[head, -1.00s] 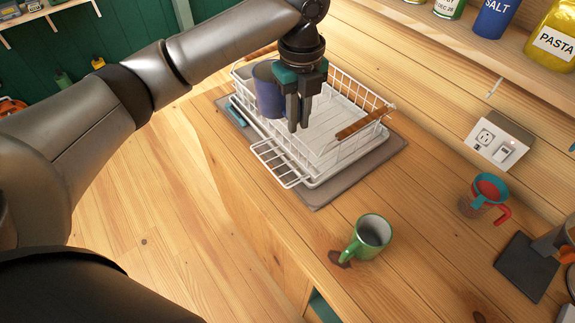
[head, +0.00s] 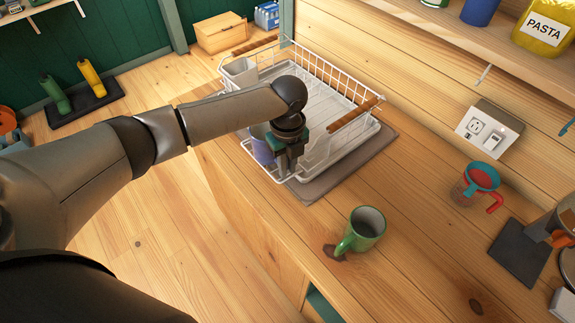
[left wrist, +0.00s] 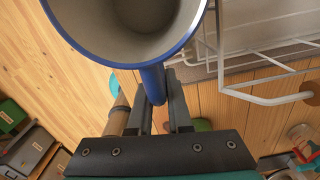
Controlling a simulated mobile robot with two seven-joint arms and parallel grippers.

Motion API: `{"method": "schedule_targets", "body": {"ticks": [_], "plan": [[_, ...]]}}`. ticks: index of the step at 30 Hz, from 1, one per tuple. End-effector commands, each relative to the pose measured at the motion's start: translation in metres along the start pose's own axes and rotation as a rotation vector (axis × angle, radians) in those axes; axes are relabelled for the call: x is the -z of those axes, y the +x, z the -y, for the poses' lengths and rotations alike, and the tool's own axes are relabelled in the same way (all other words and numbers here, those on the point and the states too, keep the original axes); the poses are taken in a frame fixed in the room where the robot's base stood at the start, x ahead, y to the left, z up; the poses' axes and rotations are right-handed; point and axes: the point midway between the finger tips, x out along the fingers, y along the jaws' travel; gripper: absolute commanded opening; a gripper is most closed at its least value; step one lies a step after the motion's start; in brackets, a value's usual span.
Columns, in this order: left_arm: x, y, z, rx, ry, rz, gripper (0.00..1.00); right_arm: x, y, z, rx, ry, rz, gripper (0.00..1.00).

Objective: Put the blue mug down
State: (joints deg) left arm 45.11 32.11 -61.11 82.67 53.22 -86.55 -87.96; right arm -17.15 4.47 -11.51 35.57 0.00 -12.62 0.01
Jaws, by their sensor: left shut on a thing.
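The blue mug (head: 262,148) is at the near left end of the white wire dish rack (head: 362,82), partly hidden by my left arm and gripper. My left gripper (head: 285,172) points down and is shut on the mug's handle. In the left wrist view the blue mug (left wrist: 75,20) shows its rim and pale, empty inside, and its handle (left wrist: 152,84) sits between the fingers (left wrist: 160,112). The rack wires (left wrist: 222,50) are close to the right of the mug there. I cannot tell whether the mug's base touches anything. My right gripper is not in view.
A green mug (head: 366,228) stands on the wooden counter (head: 270,225), nearer than the rack. A measuring cup (head: 478,180) and a dark slab (head: 522,258) are to the right. A pale holder (head: 240,74) is at the rack's far left corner. Bare counter lies around the green mug.

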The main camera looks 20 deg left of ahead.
Motion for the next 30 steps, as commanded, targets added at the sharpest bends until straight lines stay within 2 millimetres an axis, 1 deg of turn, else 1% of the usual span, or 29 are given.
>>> {"method": "schedule_targets", "body": {"ticks": [7,15,16,23,24,30], "plan": [[-0.0005,-0.0003,0.001,0.003,0.001,0.002,0.0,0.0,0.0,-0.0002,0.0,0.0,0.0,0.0],[-0.0003,0.0082,0.001,0.003,0.001,0.002,0.0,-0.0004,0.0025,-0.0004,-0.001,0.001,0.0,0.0],[0.0,0.009,0.0005,0.002,0.001,0.001,0.18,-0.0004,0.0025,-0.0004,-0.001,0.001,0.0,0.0],[-0.0001,0.0081,0.0006,0.002,0.001,0.001,0.44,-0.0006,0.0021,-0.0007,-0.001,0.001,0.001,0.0],[-0.0002,0.008,0.0005,0.002,0.001,0.001,0.47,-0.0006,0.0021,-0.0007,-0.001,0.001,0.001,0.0],[-0.0003,0.0078,0.0005,0.002,0.001,0.001,0.47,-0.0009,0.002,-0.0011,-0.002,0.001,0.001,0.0]]}}
